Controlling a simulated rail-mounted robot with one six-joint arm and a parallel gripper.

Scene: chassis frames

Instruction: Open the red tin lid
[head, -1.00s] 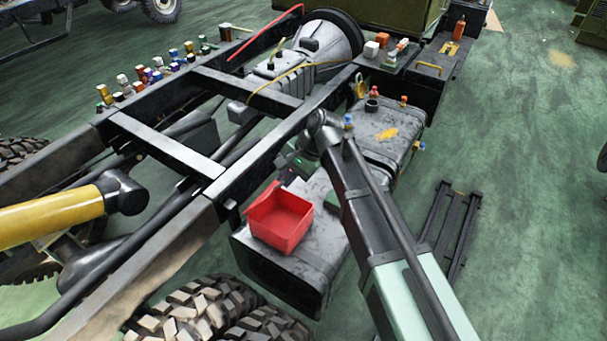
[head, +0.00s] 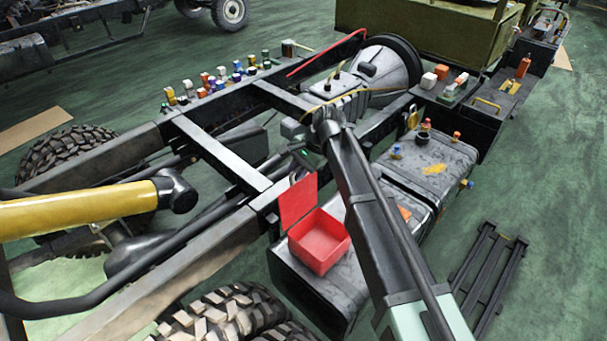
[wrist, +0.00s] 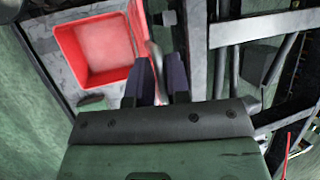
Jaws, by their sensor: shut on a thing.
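The red tin (head: 319,243) sits on the grey tank and is open at the top, with its empty-looking inside showing. Its red lid (head: 298,201) stands up at the tin's left side, roughly on edge. In the wrist view the tin (wrist: 95,50) is at upper left, and the lid (wrist: 138,28) shows as a narrow strip along its right wall. The exact contact is partly hidden by the fingers. In the head view my arm hides most of the gripper.
The black chassis rail (head: 240,218) runs close on the left of the tin. A big tyre (head: 225,315) is below it. Another grey tank (head: 430,160) with small coloured caps stands behind my arm. Several coloured bottles line the far rail.

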